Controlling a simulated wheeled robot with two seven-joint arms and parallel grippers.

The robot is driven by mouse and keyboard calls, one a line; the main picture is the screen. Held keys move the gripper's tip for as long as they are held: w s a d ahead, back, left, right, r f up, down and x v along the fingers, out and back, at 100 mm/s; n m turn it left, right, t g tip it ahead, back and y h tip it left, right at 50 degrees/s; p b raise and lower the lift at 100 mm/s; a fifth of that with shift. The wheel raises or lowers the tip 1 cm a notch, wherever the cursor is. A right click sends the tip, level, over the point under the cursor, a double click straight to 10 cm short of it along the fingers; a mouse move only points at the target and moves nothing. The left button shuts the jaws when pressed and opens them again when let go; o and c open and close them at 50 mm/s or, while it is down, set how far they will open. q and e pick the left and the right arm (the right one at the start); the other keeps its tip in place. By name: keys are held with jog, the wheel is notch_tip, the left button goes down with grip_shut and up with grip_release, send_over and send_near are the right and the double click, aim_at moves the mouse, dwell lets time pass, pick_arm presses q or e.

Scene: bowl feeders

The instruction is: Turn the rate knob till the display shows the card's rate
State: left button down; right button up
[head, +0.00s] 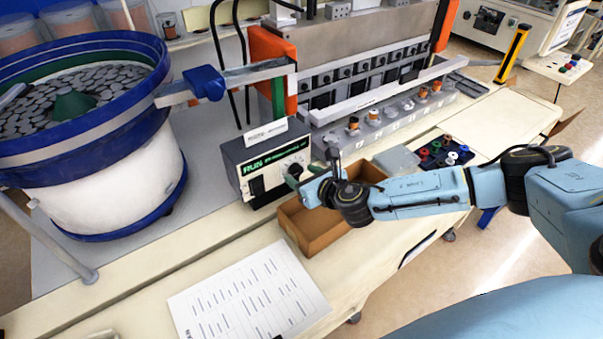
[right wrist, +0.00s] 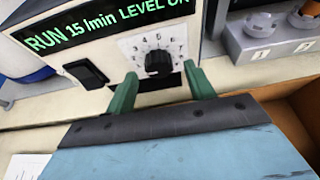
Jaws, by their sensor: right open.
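The control box (head: 262,165) stands beside the bowl feeder. In the right wrist view its green display (right wrist: 105,22) reads "RUN 15 /min LEVEL OK". The black rate knob (right wrist: 158,62) sits in a white numbered dial below the display. A small white card (head: 265,132) stands on top of the box; its print is too small to read. My right gripper (right wrist: 163,88) is open, its green fingers apart in front of the knob, one toward each side. Contact with the knob is not visible. In the head view the right gripper (head: 299,181) partly hides the knob area. My left gripper is out of view.
A black rocker switch (right wrist: 86,73) is left of the knob. An open brown box (head: 310,226) lies under my right wrist. A printed sheet (head: 248,297) lies on the table front. The blue-rimmed bowl feeder (head: 115,185) stands left. A row of numbered stations (head: 375,130) lies behind.

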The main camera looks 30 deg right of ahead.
jog(key=shift+w+f, duration=0.2)
jog(key=shift+w, duration=0.3)
jog(key=c, duration=1)
